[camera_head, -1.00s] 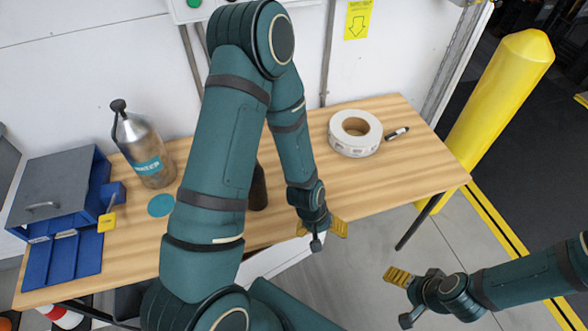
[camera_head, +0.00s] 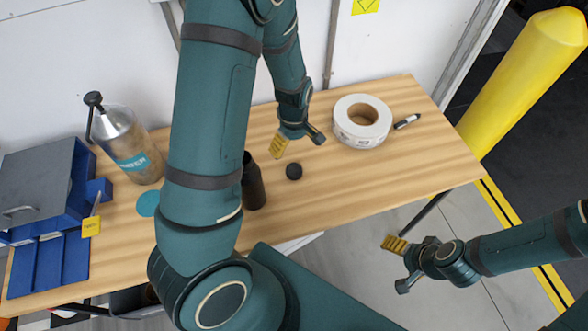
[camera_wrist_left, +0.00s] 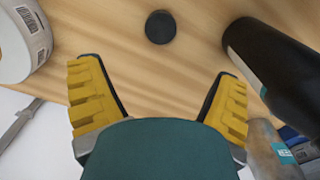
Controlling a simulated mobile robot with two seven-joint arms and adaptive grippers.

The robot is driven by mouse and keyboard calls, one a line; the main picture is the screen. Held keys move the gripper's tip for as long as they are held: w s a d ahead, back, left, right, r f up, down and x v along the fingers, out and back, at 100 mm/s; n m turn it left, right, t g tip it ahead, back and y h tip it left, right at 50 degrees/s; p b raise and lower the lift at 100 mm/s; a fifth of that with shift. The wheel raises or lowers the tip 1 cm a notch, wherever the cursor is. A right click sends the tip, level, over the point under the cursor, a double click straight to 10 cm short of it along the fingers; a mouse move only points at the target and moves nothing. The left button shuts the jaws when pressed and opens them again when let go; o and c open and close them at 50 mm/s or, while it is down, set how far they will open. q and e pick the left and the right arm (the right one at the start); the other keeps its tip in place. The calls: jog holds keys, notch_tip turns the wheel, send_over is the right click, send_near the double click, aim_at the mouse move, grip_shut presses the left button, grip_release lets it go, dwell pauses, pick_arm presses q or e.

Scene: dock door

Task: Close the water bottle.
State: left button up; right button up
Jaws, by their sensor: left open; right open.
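A dark bottle (camera_head: 254,187) stands on the wooden table, partly hidden by my left arm in the head view; its narrow neck shows no cap. It also shows at the right of the left wrist view (camera_wrist_left: 275,65). A round black cap (camera_head: 293,172) lies on the table just right of the bottle, and it shows at the top middle of the left wrist view (camera_wrist_left: 160,27). My left gripper (camera_head: 297,146) is open and empty, behind the cap in the head view. My right gripper (camera_head: 398,263) is open and empty, off the table's front edge.
A metal bottle (camera_head: 128,150) with a teal label and black top stands left, near a teal disc (camera_head: 148,203) and a blue organizer (camera_head: 50,210). A label roll (camera_head: 362,120) and a marker (camera_head: 407,121) lie right. The table's front right is clear.

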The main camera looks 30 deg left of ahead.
aim_at(295, 170)
pick_arm(q)
notch_tip(295, 170, down, 8)
jog(key=shift+f+b, duration=0.15)
jog(key=shift+b, duration=0.7)
jog(key=f, duration=0.1)
jog(key=f+b, duration=0.1)
jog(key=f, duration=0.3)
jog(key=shift+s+d+f, duration=0.15)
jog(key=shift+d, duration=0.15)
jog(key=c, duration=0.9)
